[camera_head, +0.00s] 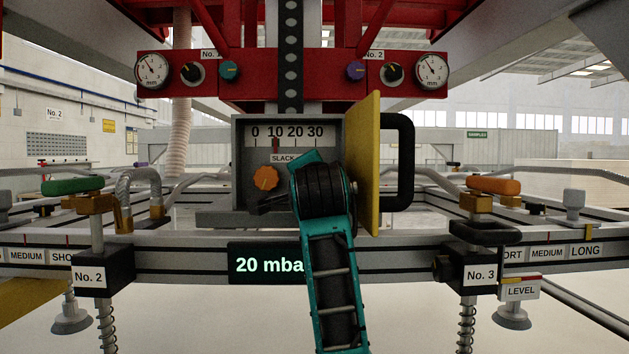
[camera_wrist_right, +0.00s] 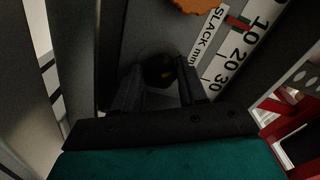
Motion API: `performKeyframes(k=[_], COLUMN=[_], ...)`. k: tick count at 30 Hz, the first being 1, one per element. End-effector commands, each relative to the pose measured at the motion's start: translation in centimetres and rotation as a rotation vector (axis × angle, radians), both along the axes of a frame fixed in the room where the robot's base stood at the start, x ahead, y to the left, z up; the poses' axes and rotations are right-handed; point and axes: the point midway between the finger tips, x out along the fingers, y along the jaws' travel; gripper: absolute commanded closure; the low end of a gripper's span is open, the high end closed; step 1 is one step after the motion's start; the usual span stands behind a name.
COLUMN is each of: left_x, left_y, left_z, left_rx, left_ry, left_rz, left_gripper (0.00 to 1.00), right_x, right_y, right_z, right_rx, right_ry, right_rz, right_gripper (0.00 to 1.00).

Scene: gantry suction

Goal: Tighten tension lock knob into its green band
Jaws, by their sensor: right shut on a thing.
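A grey box (camera_head: 240,190) carries a SLACK mm scale (camera_head: 292,135) marked 0 to 30, with a red pointer (camera_head: 276,146) near 10. Below it is an orange scalloped knob (camera_head: 265,178), partly seen in the right wrist view (camera_wrist_right: 196,4). My right gripper (camera_wrist_right: 160,82) is shut on a dark round knob (camera_wrist_right: 158,70) with a small yellowish mark, low on the box face. In the head view my right gripper (camera_head: 262,207) is below the orange knob. The dark knob's band is not clear. My left gripper is not in view.
A yellow plate (camera_head: 367,165) with a black handle (camera_head: 402,160) stands right of the box. A 20 mbar display (camera_head: 268,264) is on the beam below. A green lever (camera_head: 72,186) and an orange lever (camera_head: 493,186) flank it. A red gauge panel (camera_head: 320,75) hangs above.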

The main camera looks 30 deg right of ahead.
Motion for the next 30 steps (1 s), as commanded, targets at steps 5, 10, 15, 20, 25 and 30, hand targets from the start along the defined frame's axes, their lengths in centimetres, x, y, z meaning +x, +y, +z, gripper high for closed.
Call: performKeyframes(k=[5,10,15,20,25,30], left_x=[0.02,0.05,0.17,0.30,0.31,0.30], left_y=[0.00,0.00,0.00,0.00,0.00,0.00], left_z=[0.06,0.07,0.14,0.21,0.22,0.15], left_rx=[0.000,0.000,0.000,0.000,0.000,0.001], left_ry=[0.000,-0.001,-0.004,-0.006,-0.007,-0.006], left_rz=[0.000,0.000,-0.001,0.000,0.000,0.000], left_gripper=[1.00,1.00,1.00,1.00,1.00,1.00], right_x=[0.02,0.02,0.02,0.02,0.01,-0.26], right_y=[0.04,0.01,0.01,0.01,0.00,0.22], right_z=[-0.09,-0.10,-0.10,-0.07,-0.04,-0.03], right_rx=[0.048,0.049,0.048,0.046,0.046,0.045], right_ry=[-0.025,-0.026,-0.025,-0.026,-0.027,-0.028], right_rz=[0.000,0.000,0.000,0.000,0.000,0.001], right_gripper=[0.89,0.89,0.52,0.36,0.33,0.33])
